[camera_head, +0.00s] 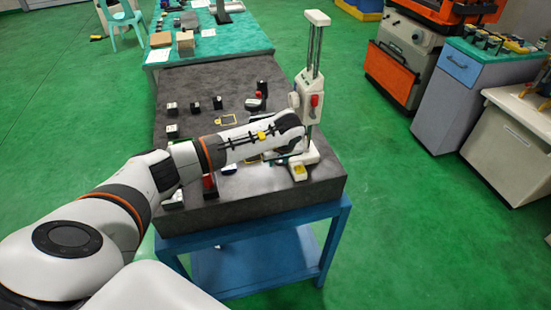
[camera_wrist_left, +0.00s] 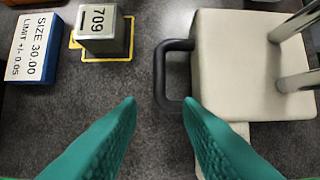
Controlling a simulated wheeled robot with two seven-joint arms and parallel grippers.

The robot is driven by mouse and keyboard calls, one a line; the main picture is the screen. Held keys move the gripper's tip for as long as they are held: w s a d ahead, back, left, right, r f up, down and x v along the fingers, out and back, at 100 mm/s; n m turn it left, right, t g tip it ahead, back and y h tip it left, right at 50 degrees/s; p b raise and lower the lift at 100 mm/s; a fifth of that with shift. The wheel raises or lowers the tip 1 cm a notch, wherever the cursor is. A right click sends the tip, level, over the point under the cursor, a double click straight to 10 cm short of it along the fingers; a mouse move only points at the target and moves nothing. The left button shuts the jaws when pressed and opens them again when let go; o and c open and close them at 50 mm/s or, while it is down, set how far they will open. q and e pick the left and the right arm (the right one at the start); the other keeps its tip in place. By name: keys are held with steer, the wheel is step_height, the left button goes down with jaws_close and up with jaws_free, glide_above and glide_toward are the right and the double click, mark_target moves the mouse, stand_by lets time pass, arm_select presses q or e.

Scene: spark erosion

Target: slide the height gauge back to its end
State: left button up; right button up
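The height gauge (camera_head: 312,80) stands upright near the right edge of the dark stone plate (camera_head: 325,176), with twin metal columns and a white base. In the left wrist view its pale base (camera_wrist_left: 245,65) is at the right, with a black loop handle (camera_wrist_left: 160,75) on its left side. In the head view my left arm hides most of this gripper. My right gripper is not in view.
In the left wrist view, a metal block (camera_wrist_left: 102,32) stands within a yellow outline beside a blue-and-white size label (camera_wrist_left: 32,47). Several small blocks (camera_head: 217,103) stand on the plate's left and far parts. The plate rests on a blue stand (camera_head: 262,262); green floor surrounds it.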

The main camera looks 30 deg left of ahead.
arm_select(q)
steer(key=shift+w+a+f+b, duration=0.15)
steer(key=shift+w+a+b, duration=0.3)
steer(key=shift+w+a, duration=0.5)
steer(key=shift+w+a+f+b, duration=0.1)
steer(key=shift+a+f+b, duration=0.15)
steer(key=shift+f, duration=0.2)
jaws_close()
